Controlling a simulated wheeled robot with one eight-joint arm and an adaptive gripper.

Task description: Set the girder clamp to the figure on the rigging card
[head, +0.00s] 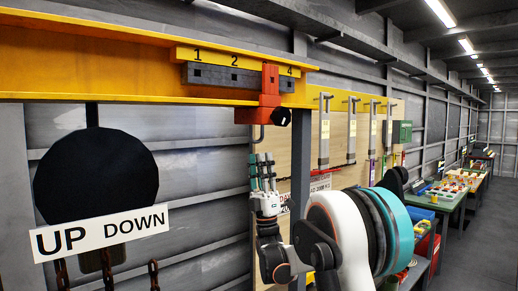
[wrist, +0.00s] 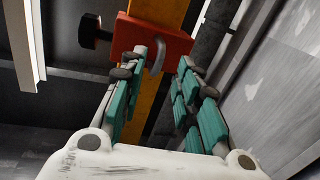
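The red girder clamp (head: 269,88) sits on the yellow girder (head: 130,62) between the figures 2 and 4, covering the place between them. Its black knob (head: 281,117) sticks out at the lower right, and a grey hook hangs under it. My gripper (head: 264,162) is below the clamp, fingers pointing up. In the wrist view my gripper (wrist: 158,98) has its teal-padded fingers apart, with nothing between the pads. The clamp (wrist: 150,38), its knob (wrist: 95,32) and its hook (wrist: 156,55) are just beyond the fingertips. I cannot make out a rigging card.
A grey notched bar (head: 225,76) runs under the number strip (head: 232,59). A black disc (head: 95,176) and an UP DOWN sign (head: 101,232) hang at left. A partly hidden sign (head: 321,184) is behind my arm. Workbenches (head: 455,192) line the right; the floor beside them is clear.

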